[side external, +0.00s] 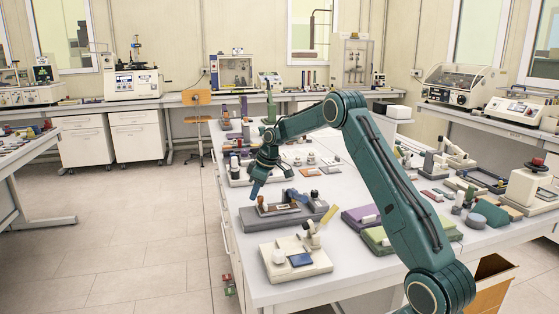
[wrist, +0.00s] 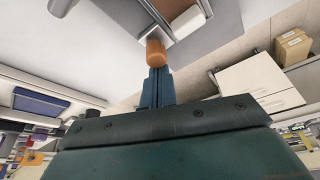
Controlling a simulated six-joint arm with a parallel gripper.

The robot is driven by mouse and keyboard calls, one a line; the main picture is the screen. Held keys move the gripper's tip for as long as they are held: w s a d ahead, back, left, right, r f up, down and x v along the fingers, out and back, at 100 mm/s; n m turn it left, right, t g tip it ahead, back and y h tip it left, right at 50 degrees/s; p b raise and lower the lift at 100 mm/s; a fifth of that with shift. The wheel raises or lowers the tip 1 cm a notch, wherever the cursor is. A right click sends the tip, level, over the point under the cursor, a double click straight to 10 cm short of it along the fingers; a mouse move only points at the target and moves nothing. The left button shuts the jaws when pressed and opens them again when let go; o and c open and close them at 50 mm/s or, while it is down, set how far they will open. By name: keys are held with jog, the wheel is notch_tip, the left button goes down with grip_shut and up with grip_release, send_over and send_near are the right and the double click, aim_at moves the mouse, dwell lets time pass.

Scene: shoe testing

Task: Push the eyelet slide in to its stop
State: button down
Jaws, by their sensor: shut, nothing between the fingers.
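The eyelet slide shows in the wrist view as a metal bar (wrist: 154,14) with an orange-brown knob (wrist: 156,52) at its near end. In the side external view the brown knob (side external: 261,201) stands at the left end of a dark grey fixture base (side external: 290,222). My gripper (side external: 254,195) points down beside the knob's left side. In the wrist view my gripper's blue fingers (wrist: 157,72) are together and empty, with their tips right at the knob's end. I cannot tell whether they touch. The slide's far end and stop are out of view.
A cream fixture (side external: 318,266) with a yellow lever stands in front of the grey base. Purple and green blocks (side external: 375,238) lie to its right under my arm. Small parts lie behind. The white table's left edge (side external: 232,245) is close to my gripper.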

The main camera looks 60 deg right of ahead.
jog(key=shift+w+a, duration=0.25)
jog(key=shift+w, duration=0.5)
jog(key=shift+w+a, duration=0.2)
jog(key=shift+w, duration=0.5)
jog(key=a+v, duration=0.1)
jog(key=v, duration=0.8)
jog(key=shift+d+r, duration=0.45)
jog(key=shift+r, duration=0.1)
jog(key=shift+w, duration=0.2)
jog(key=shift+s+a+n+g+y, duration=0.15)
jog(key=shift+a+n+y, duration=0.1)
jog(key=shift+n, duration=0.65)
jog(key=shift+a+n+g+y, duration=0.15)
jog(key=shift+a+n+y, duration=0.1)
jog(key=shift+n, duration=0.65)
jog(key=shift+f, duration=0.1)
